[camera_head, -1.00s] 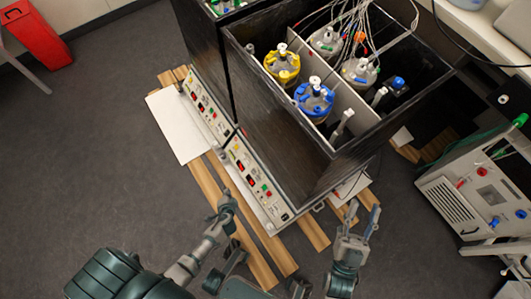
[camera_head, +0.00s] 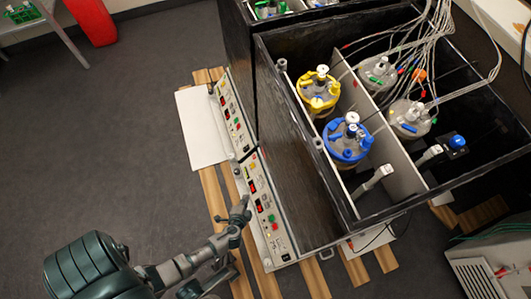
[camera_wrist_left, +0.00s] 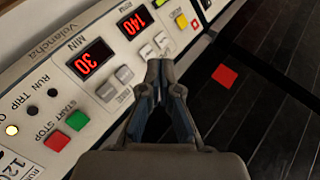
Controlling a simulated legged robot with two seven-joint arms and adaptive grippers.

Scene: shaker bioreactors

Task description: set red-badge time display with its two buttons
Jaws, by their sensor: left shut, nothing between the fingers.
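The near shaker's control panel (camera_head: 277,240) runs along its lower front. The time display marked MIN reads 30 in red in the left wrist view (camera_wrist_left: 91,58). Its two grey buttons (camera_wrist_left: 124,74) and (camera_wrist_left: 106,92) sit just beside it. A red square badge (camera_wrist_left: 225,76) is on the dark wall behind the panel. My left gripper (camera_wrist_left: 160,68) is shut and empty, its tips over the panel just right of these buttons; contact cannot be told. It also shows at the panel in the head view (camera_head: 243,203). My right gripper is not in view.
A second display (camera_wrist_left: 140,18) marked RPM reads 140, with its own grey buttons. A green START button (camera_wrist_left: 77,119) and red STOP button (camera_wrist_left: 57,140) sit nearby. Open dark shaker boxes (camera_head: 290,120) hold bottles and tubing. Wooden slats (camera_head: 213,195) lie on the floor.

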